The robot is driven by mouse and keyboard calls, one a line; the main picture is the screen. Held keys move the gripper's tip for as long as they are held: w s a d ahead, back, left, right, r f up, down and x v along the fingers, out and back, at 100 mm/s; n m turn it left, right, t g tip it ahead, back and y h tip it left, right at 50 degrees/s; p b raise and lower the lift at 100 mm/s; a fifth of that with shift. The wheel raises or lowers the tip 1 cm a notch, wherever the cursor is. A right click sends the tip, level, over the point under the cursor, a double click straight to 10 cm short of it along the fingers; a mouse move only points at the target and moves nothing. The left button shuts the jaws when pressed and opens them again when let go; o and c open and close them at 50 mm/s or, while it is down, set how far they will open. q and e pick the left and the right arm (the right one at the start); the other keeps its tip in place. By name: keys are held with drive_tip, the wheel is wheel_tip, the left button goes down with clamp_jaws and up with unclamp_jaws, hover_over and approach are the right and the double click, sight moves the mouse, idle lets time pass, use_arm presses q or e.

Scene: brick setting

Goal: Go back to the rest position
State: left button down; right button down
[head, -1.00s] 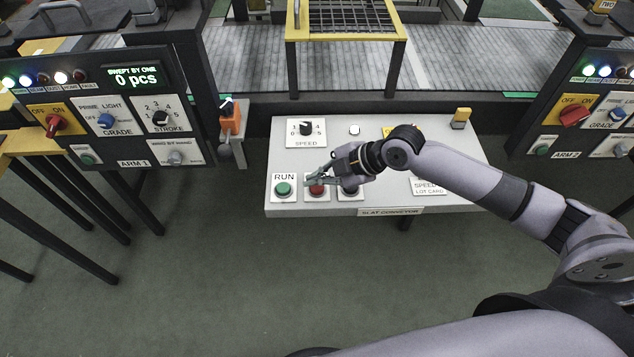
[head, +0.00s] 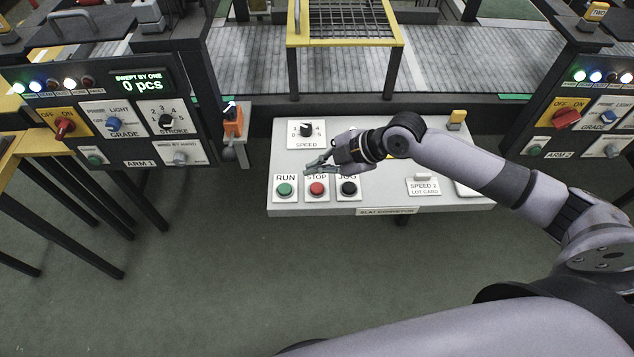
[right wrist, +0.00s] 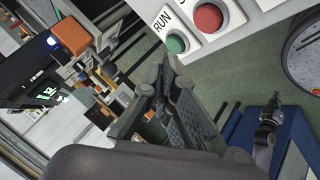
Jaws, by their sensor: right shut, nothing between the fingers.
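My right gripper (head: 316,166) is shut and empty. In the head view it hangs over the slat conveyor's control panel (head: 275,150), just above the red STOP button (head: 317,188). It looks clear of the buttons. The green RUN button (head: 284,189) and black JOG button (head: 348,188) lie on either side of STOP, uncovered. In the right wrist view the gripper fingers (right wrist: 168,85) show close together, with the green button (right wrist: 176,43) and red button (right wrist: 208,18) beyond them.
The ARM 1 panel (head: 120,150) stands at left with an orange lever box (head: 232,122) at its side. The ARM 2 panel (head: 560,145) stands at right. A yellow-framed stand (head: 345,42) is behind the control panel. The green floor (head: 240,280) in front is open.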

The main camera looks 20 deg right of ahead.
idle(0.7)
drive_tip(key=s+a+f+m, duration=0.4)
drive_tip(key=s+a+m, duration=0.15)
drive_tip(key=s, duration=0.45)
drive_tip(key=s+d+f+m+g+h, duration=0.2)
drive_tip(key=s+d+m+h, duration=0.5)
drive_tip(key=s+d+m, duration=0.6)
wheel_tip(320, 180, down, 26)
drive_tip(key=s+a+g, duration=0.1)
drive_tip(key=s+a, duration=0.1)
drive_tip(key=s+d+f+g, duration=0.1)
drive_tip(key=s+d+f, duration=0.2)
drive_tip(key=s+f, duration=1.3)
drive_tip(key=shift+s+d+f+n+h, duration=0.2)
drive_tip(key=shift+s+f+n+h, duration=0.15)
drive_tip(key=shift+s, duration=0.3)
